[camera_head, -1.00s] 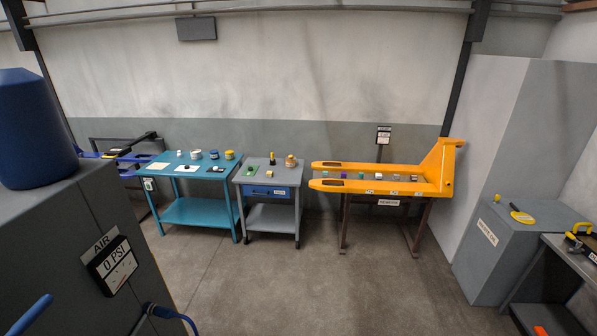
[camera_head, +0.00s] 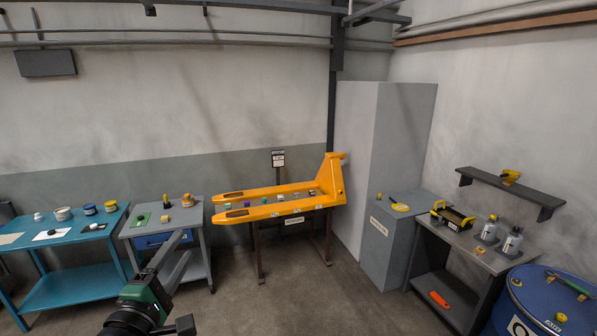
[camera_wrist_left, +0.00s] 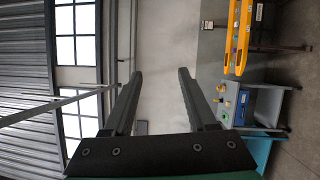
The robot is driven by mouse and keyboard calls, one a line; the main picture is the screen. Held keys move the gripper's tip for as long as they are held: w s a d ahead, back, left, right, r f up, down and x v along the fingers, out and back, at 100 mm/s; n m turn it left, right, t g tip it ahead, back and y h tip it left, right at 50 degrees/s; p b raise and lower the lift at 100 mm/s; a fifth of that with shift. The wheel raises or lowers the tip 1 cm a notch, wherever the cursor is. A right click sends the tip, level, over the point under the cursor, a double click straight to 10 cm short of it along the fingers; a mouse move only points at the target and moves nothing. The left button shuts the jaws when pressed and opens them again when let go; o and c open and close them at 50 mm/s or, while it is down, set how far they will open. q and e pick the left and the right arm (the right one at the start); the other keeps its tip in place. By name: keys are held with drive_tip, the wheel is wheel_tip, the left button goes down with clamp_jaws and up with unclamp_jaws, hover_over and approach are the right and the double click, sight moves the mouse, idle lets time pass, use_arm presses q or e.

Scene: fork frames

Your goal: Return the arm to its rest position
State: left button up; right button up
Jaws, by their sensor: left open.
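My left arm (camera_head: 140,305), green and black, comes in from the bottom left of the head view. Its gripper (camera_head: 183,246) points up and to the right, in front of the grey cart. In the left wrist view the two dark fingers of my left gripper (camera_wrist_left: 160,74) stand well apart with nothing between them. They show against the wall, with windows at left. My right arm and gripper are not in view.
An orange pallet fork frame (camera_head: 270,208) rests on a brown stand. A teal table (camera_head: 75,287) and a grey cart (camera_head: 200,240) stand at left. A grey workbench (camera_head: 455,246) and a blue drum (camera_head: 540,305) are at right. Floor in the middle is clear.

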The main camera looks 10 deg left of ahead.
use_arm(q)
drive_tip(key=s+d+r+m+t+h, duration=0.1)
drive_tip(key=s+d+r+m+t, duration=0.1)
drive_tip(key=s+d+r+m, duration=0.3)
drive_tip(key=s+d+r+m+t+h, duration=0.1)
drive_tip(key=d+r+h, duration=0.15)
drive_tip(key=r, duration=0.55)
drive_tip(key=s+d+r+m+t, duration=0.3)
drive_tip(key=s+r+m+t, duration=0.2)
drive_tip(key=s+r+m, duration=0.95)
wheel_tip(320, 180, down, 26)
drive_tip(key=s+b, duration=0.1)
drive_tip(key=b, duration=2.3)
drive_tip(key=shift+a, duration=0.2)
drive_tip(key=shift+y, duration=0.25)
